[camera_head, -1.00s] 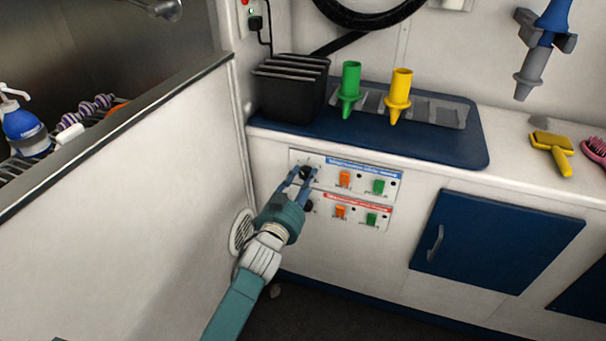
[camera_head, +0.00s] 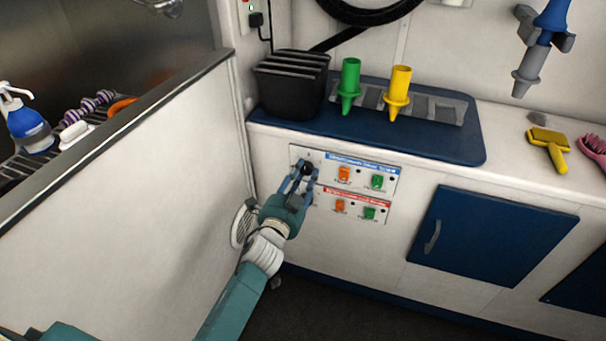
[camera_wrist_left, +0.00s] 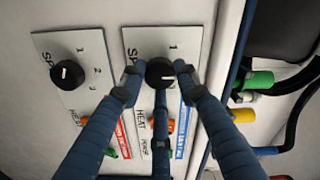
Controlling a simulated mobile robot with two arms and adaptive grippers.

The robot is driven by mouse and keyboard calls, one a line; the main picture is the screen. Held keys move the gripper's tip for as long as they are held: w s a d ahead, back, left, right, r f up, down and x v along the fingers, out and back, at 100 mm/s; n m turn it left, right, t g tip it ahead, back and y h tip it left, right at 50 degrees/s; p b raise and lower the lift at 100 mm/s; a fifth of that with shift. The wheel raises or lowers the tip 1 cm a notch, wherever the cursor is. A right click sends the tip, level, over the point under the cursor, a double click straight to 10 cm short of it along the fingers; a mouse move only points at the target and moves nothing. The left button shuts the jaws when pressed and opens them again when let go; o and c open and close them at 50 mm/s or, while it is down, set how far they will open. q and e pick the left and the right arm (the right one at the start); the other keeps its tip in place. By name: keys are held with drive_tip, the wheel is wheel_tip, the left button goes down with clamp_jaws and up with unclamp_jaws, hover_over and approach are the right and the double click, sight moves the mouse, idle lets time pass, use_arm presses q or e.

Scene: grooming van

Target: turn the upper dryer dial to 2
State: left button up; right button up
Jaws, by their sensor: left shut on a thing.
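The upper dryer panel (camera_head: 330,157) with a blue strip is on the white cabinet front. Its black upper dial (camera_head: 306,169) is between the fingertips of my left gripper (camera_head: 304,173). In the left wrist view, the fingers of the left gripper (camera_wrist_left: 160,75) are shut on the upper dial (camera_wrist_left: 159,70). A printed 1 shows above this dial; its other numbers are covered by my fingers, and its pointer is hard to read. The lower dial (camera_wrist_left: 67,73) stands free on the red-strip panel, with a white pointer mark. My right gripper is not in view.
An orange switch (camera_head: 344,173) and a green switch (camera_head: 377,181) sit right of the upper dial. Above are a black container (camera_head: 290,87), a green nozzle (camera_head: 350,82) and a yellow nozzle (camera_head: 398,88). A white partition (camera_head: 150,200) stands close on the left.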

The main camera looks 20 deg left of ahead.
use_arm(q)
drive_tip(key=shift+w+d+r, duration=0.1)
drive_tip(key=shift+d+r, duration=0.1)
drive_tip(key=shift+r, duration=0.3)
drive_tip(key=o, duration=1.1)
drive_tip(key=shift+o, duration=0.3)
drive_tip(key=shift+d+f, duration=0.1)
drive_tip(key=shift+f, duration=0.05)
drive_tip(key=shift+f, duration=0.15)
drive_tip(key=s, duration=1.2)
drive_tip(key=shift+a, duration=0.25)
